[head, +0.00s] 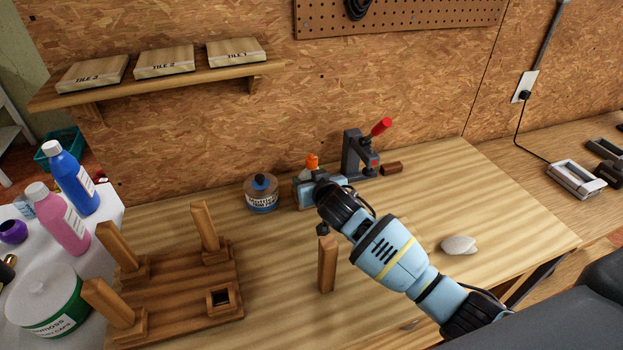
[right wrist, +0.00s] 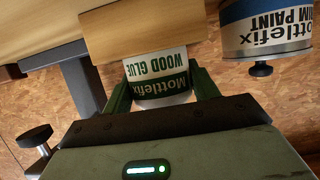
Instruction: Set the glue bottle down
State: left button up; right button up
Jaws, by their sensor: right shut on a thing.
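The glue bottle shows its orange cap (head: 312,162) in the head view, just above my right gripper (head: 308,188). A pale wooden piece (right wrist: 140,28) hides the bottle's base. I cannot tell whether the base touches the workbench (head: 400,215). My left gripper is not in view.
A trim paint tin (head: 261,194) stands left of the bottle. A grey clamp with a red handle (head: 357,155) is close on its right. A loose wooden leg (head: 327,268) stands in front. An upturned wooden stool (head: 185,280) lies left. The bench's right side is mostly clear around a white lump (head: 460,245).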

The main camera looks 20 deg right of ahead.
jog(key=shift+f, duration=0.1)
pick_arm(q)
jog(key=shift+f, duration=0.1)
pick_arm(e)
jog(key=o, duration=1)
jog(key=shift+c, duration=0.2)
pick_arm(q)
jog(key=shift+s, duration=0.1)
pick_arm(e)
jog(key=shift+r, duration=0.3)
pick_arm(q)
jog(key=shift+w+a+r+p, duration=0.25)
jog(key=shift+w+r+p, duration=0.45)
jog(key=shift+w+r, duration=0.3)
pick_arm(e)
jog(key=v, duration=1.2)
jog(key=shift+f, duration=0.15)
